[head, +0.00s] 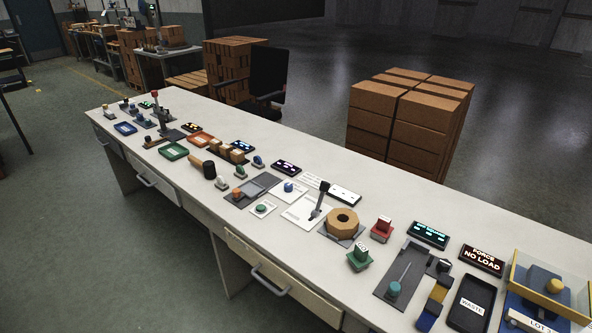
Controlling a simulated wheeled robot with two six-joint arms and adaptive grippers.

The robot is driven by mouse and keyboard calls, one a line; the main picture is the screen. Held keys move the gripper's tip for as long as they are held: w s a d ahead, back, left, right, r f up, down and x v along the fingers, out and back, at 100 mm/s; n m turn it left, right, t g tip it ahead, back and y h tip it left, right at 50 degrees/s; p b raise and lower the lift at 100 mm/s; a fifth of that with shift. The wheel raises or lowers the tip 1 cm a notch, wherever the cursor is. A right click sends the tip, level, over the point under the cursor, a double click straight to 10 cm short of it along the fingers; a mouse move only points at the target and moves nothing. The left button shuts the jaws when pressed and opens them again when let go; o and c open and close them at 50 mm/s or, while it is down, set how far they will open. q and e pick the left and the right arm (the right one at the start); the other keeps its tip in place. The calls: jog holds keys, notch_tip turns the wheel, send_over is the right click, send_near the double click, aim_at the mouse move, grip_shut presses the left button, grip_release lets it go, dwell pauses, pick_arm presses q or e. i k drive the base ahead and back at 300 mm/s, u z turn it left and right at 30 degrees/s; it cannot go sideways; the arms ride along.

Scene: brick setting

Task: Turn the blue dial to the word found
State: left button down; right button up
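A small round blue knob (288,187), which looks like the blue dial, sits on a white plate (296,194) near the middle of the long bench. The words on the plate are too small to read, and I cannot tell which way the knob points. Another blue knob-like piece (258,161) stands farther left on a small base. Neither of my grippers shows in the head view.
The long white bench (275,262) carries many devices. Near the blue knob are a black lever (319,201), an orange octagonal block (342,224), a green button (262,208) and a dark display (286,167). Stacked brown blocks (376,128) stand behind the bench.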

aim_at(287, 187)
jog(key=i, duration=0.45)
jog(key=u, duration=0.9)
